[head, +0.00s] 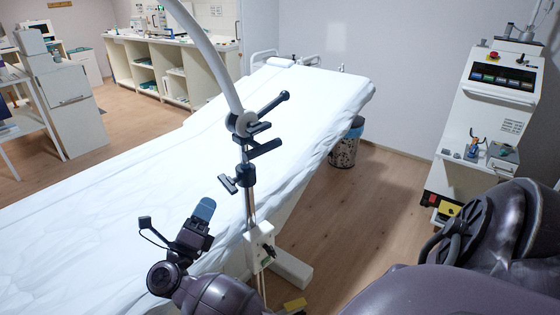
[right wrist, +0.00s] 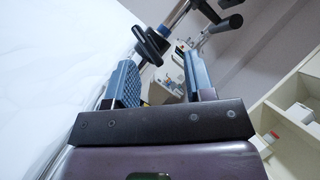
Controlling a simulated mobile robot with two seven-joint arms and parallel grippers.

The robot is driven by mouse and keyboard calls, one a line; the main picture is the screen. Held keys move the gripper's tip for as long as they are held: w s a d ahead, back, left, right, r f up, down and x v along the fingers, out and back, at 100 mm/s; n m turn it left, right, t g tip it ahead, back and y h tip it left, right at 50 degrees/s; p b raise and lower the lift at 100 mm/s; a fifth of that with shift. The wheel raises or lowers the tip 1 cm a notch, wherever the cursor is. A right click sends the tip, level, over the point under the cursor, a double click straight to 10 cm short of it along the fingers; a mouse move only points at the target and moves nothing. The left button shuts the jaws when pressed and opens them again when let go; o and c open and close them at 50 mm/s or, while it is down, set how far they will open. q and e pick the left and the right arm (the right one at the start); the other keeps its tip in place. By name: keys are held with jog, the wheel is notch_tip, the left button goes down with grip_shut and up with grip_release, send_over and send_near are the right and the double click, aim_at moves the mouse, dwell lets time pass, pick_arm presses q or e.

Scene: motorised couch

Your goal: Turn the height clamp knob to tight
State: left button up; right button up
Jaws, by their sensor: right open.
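The height clamp knob (head: 228,184) looks like a dark T-shaped handle. It sticks out to the left of a black collar (head: 245,174) on the upright metal post (head: 250,208) beside the couch. In the right wrist view the dark knob (right wrist: 150,44) shows just beyond the fingertips, near the gap between them. My right gripper (head: 203,210) is below and left of the knob, over the couch edge. Its jaws (right wrist: 157,60) are open with nothing between them, and they look apart from the knob. I cannot read whether the knob is tight or loose. My left gripper is not in view.
The white-sheeted couch (head: 130,205) fills the left and middle. Higher on the post are a black lever (head: 272,103), a dark bar (head: 265,148) and a curved pale arm (head: 213,55). A white equipment cart (head: 485,110) stands right. Open floor (head: 365,205) lies between.

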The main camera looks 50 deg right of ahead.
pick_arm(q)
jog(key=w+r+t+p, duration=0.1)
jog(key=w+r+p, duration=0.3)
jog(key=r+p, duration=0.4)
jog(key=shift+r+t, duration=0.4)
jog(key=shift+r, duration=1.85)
pick_arm(e)
jog(key=s+f+m+t+y, duration=0.1)
jog(key=s+f+m+y, duration=0.3)
jog(key=s+m+y, duration=0.3)
jog(key=s+a+f+m+t+y, duration=0.1)
jog(key=s+f+m+y, duration=0.3)
jog(key=m, duration=1.1)
jog(key=s+a+f+m+t+y, duration=0.1)
jog(key=s+f+m+t+y, duration=0.2)
jog(key=s+m+y, duration=0.7)
jog(key=shift+s+f+m+y, duration=0.4)
jog(key=shift+s+f, duration=0.2)
jog(key=shift+s, duration=0.9)
jog(key=shift+o, duration=0.5)
